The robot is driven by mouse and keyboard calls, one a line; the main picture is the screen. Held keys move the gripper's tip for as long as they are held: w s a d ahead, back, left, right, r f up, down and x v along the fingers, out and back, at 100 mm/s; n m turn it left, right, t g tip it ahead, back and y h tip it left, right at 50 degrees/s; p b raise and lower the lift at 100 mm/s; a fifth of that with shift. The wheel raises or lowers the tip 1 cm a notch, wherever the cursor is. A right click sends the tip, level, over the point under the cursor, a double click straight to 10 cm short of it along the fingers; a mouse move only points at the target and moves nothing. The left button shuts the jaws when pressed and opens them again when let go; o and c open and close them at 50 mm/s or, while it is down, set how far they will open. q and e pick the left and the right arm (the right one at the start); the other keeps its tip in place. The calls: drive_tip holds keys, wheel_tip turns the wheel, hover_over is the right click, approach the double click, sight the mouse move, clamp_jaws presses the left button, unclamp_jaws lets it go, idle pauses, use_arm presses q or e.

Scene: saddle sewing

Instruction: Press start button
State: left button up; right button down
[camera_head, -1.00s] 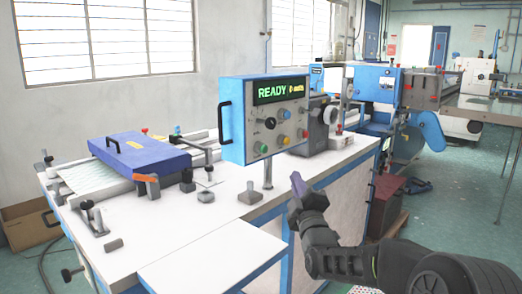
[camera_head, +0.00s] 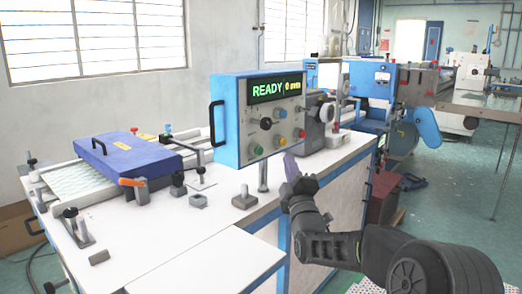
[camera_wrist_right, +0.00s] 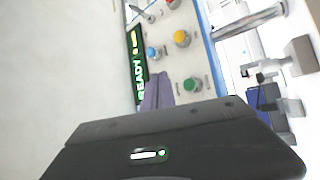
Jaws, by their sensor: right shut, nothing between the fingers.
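The blue-sided control panel (camera_head: 230,128) stands on a post above the white bench. Its screen (camera_head: 275,90) reads "READY" in green, with small yellow text beside it. The green button (camera_head: 258,150) is at its lower left and shows in the wrist view (camera_wrist_right: 193,83). A yellow button (camera_head: 283,141) and a red one (camera_head: 302,133) sit to its right. No label marking start is readable. My right gripper (camera_head: 290,165), with purple fingers, is shut and empty, below and right of the green button. Its fingers (camera_wrist_right: 155,92) overlap the panel's edge in the wrist view; contact cannot be told. My left gripper is out of view.
The white bench (camera_head: 150,240) has clamps and small metal blocks below the panel. A blue-purple cover (camera_head: 130,155) with a black handle lies left of it. Grey machine parts (camera_head: 318,130) stand right behind the panel.

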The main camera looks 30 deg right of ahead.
sight(259, 151)
drive_tip(key=w+a, duration=0.2)
drive_tip(key=w, duration=0.4)
drive_tip(key=shift+p, duration=0.3)
drive_tip(key=shift+w, duration=0.1)
idle(1.7)
drive_tip(key=shift+w+b, duration=0.35)
